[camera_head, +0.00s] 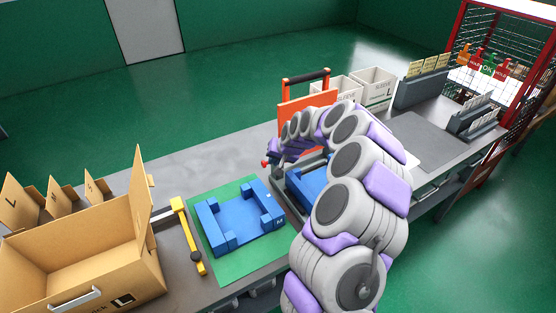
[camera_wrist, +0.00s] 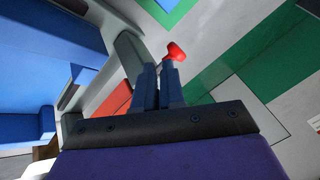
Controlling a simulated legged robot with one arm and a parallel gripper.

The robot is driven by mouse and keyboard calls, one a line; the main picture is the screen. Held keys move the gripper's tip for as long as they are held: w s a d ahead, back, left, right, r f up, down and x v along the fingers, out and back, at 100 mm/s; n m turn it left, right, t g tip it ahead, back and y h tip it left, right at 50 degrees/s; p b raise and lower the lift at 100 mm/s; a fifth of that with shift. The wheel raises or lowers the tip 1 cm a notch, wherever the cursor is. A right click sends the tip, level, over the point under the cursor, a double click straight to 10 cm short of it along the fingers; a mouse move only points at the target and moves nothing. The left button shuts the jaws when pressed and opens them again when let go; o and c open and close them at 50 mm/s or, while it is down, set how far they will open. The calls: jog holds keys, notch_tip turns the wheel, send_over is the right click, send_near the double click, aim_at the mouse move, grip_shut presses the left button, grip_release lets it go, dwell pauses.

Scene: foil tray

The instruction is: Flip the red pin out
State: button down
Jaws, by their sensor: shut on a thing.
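The red pin (camera_wrist: 176,51) shows its flared red head just beyond my fingertips in the wrist view. It also shows as a small red knob (camera_head: 264,163) at the left side of the grey fixture in the head view. My gripper (camera_wrist: 160,82) is shut, its two dark blue fingers close together at the pin; the exact contact is hidden. A grey bar (camera_wrist: 129,52) runs close beside the fingers. My arm arches over the fixture and hides much of it. A blue tray form (camera_head: 305,184) sits in the fixture.
An orange panel with a black handle (camera_head: 305,77) stands behind the fixture. A blue block frame (camera_head: 238,221) lies on a green mat (camera_head: 257,261) to the left. A yellow tool (camera_head: 188,236) and an open cardboard box (camera_head: 70,265) are farther left. White bins (camera_head: 374,88) stand behind.

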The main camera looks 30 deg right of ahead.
aim_at(263, 163)
jog(key=shift+s+a+f, duration=0.25)
jog(key=shift+a+f, duration=0.3)
jog(key=shift+f, duration=0.2)
jog(key=a, duration=0.1)
jog(key=a+p, duration=0.1)
jog(key=w+a, duration=0.1)
jog(key=shift+r+p, duration=0.25)
jog(key=shift+p, duration=0.15)
jog(key=shift+a+r, duration=0.1)
jog(key=shift+r, duration=0.1)
